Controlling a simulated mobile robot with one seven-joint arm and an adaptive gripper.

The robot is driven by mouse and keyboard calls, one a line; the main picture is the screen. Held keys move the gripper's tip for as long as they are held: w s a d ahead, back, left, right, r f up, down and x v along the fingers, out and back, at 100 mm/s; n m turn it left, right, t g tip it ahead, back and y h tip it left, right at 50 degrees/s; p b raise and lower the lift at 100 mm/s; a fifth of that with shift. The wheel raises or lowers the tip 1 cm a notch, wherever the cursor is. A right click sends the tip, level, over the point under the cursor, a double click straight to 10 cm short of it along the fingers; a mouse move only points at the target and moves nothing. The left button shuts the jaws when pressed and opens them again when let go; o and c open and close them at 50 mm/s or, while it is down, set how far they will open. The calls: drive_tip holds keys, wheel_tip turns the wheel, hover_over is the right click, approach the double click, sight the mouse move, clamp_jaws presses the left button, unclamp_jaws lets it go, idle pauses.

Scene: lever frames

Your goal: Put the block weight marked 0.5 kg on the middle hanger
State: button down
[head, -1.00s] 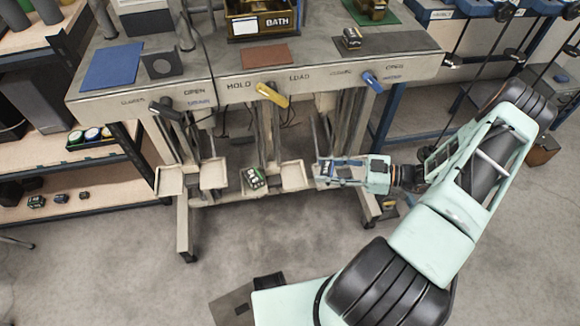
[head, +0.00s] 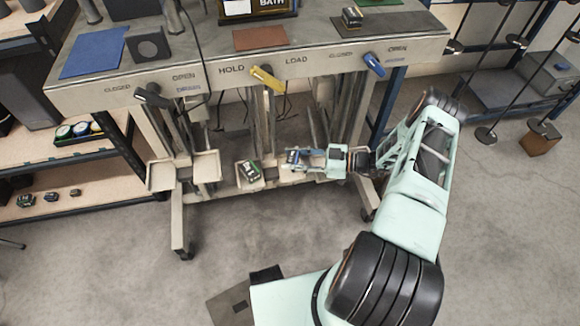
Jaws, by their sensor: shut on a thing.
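My gripper (head: 298,158) reaches in from the right, shut on a small dark block weight (head: 292,156) with a pale label. The marking is too small to read. The held block is over or close to the right pan of the middle hanger (head: 288,174), below the yellow lever; I cannot tell whether it touches the pan. Another dark block with white markings (head: 250,171) sits on the middle hanger's left pan. My gripper covers part of the right pan and much of the right hanger.
The left hanger has two empty pans (head: 160,176). Above are a dark lever (head: 152,97), the yellow lever (head: 267,78) and a blue lever (head: 374,65) on the bench front. Small weights (head: 50,196) stand on the low left shelf.

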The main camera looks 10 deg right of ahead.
drive_tip(key=shift+w+a+f, duration=0.2)
drive_tip(key=shift+w+f, duration=0.1)
drive_tip(key=shift+f, duration=0.1)
drive_tip(key=shift+w+a+f+b, duration=0.15)
drive_tip(key=shift+f+b, duration=0.5)
drive_tip(key=shift+f, duration=1.05)
drive_tip(key=shift+f, duration=0.1)
drive_tip(key=shift+f, duration=0.15)
drive_tip(key=c, duration=1.5)
unclamp_jaws()
drive_tip(key=shift+c, duration=0.2)
drive_tip(key=shift+r, duration=0.2)
drive_tip(key=v, duration=1.2)
drive_tip(key=shift+p, duration=0.4)
